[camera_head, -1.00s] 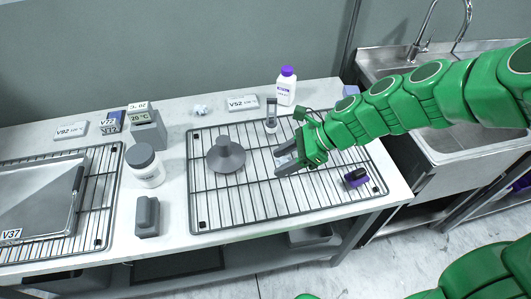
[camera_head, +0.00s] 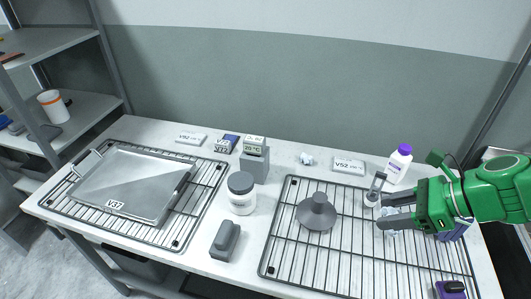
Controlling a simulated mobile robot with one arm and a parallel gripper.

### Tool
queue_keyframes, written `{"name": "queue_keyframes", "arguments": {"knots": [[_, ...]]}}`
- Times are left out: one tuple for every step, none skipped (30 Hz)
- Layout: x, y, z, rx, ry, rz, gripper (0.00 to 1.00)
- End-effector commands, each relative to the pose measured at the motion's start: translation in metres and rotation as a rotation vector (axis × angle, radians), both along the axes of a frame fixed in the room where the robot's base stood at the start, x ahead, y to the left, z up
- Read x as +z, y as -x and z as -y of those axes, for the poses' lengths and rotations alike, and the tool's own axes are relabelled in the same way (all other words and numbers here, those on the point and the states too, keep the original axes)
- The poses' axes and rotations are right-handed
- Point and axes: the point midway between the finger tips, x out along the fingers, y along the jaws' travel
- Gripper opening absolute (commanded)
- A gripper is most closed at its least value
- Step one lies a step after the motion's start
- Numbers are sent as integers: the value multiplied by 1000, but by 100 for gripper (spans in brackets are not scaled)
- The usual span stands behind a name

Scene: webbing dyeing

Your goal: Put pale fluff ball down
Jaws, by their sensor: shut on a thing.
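My gripper (camera_head: 386,212) reaches in from the right over the right-hand wire rack (camera_head: 345,263), with its fingers pointing left. It is shut on a pale fluff ball (camera_head: 392,233), of which only a small whitish patch shows beside the lower finger. The fingers hide most of the ball, and I cannot tell whether it touches the rack. Another small pale crumpled piece (camera_head: 307,159) lies on the table behind the rack.
A purple-and-black item (camera_head: 451,289) lies at the front right. Bare wire lies in front of the gripper.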

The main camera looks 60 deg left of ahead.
Motion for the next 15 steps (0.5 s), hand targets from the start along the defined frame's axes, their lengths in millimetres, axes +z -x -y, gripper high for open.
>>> {"name": "queue_keyframes", "arguments": {"knots": [[3, -4, -1, -5, 0, 2, 23], [2, -8, -1, -11, 0, 1, 23], [2, -12, -2, -18, 0, -1, 23], [2, -16, -2, -24, 1, -1, 23], [2, -20, -3, -30, 0, 0, 23], [3, -25, -4, -38, 0, 1, 23], [3, -29, -4, -43, -1, 2, 23], [4, -33, -5, -50, -1, 2, 23], [4, -38, -5, -58, -2, 3, 23], [5, -42, -6, -64, -2, 3, 23], [5, -46, -6, -70, -1, 2, 23], [5, -52, -7, -79, -1, 2, 23], [5, -56, -7, -86, -1, 2, 23], [5, -61, -8, -93, -1, 1, 23], [5, -68, -9, -102, 0, 2, 23]]}}
